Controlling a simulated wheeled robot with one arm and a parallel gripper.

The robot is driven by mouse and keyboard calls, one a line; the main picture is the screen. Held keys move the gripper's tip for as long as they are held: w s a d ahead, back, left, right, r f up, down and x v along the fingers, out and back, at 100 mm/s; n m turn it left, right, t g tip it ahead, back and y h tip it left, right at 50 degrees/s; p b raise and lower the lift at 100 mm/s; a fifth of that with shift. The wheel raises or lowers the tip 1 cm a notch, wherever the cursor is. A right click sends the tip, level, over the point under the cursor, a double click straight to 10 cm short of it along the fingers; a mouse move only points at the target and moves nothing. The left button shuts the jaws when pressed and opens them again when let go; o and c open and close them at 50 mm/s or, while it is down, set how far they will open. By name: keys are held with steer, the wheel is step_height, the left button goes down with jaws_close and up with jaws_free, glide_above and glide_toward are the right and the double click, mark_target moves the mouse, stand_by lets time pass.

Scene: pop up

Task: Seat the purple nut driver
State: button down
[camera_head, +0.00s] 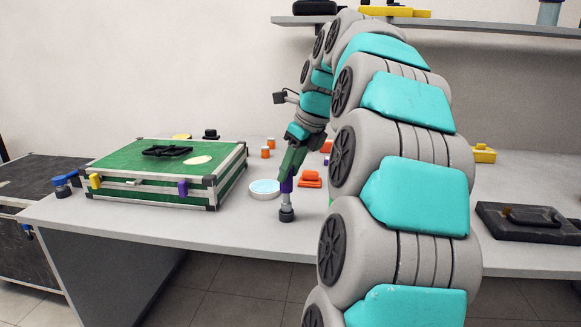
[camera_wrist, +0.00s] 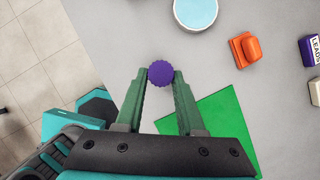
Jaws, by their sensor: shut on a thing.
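The purple nut driver (camera_head: 286,187) stands upright over the table, with a purple handle, a grey shaft and a dark wider piece (camera_head: 287,215) at its lower end. I cannot tell whether that piece is part of the driver or a separate holder, or whether it touches the table. My gripper (camera_head: 288,175) is shut on the handle from above. In the wrist view the driver's round, ridged purple top (camera_wrist: 160,73) sits between the green fingertips of my gripper (camera_wrist: 161,76). The shaft is hidden there beneath the top.
A green case (camera_head: 130,165) with yellow and purple latches stands left on the table. A round pale-blue dish (camera_head: 264,188) and an orange piece (camera_head: 311,179) are close to the driver. A green square (camera_wrist: 222,120) lies below the gripper. A dark tray (camera_head: 500,222) is right.

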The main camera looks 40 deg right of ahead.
steer(key=shift+f, duration=0.85)
steer(key=shift+c, duration=2.2)
jaws_free()
steer(key=shift+r, duration=0.1)
steer(key=v, duration=0.7)
steer(key=shift+s+r+b, duration=0.2)
steer(key=shift+r+b, duration=0.1)
steer(key=shift+b, duration=0.1)
steer(key=s+a+f+n+g, duration=0.2)
steer(key=a+f+n, duration=0.5)
steer(key=a+n, duration=0.3)
steer(key=s+a+f+n+g, duration=0.1)
steer(key=s+a+f+n, duration=0.1)
steer(key=a+f+n, duration=0.7)
steer(key=s+a+f+n+g, duration=0.1)
steer(key=s+a+f+n, duration=0.4)
steer(key=s+f+n, duration=0.2)
steer(key=s+a+f+n+g, duration=0.2)
steer(key=s+a+f+n, duration=0.3)
steer(key=s, duration=0.6)
steer(key=f+n, duration=0.2)
steer(key=n, duration=0.1)
steer(key=shift+s+h, duration=0.4)
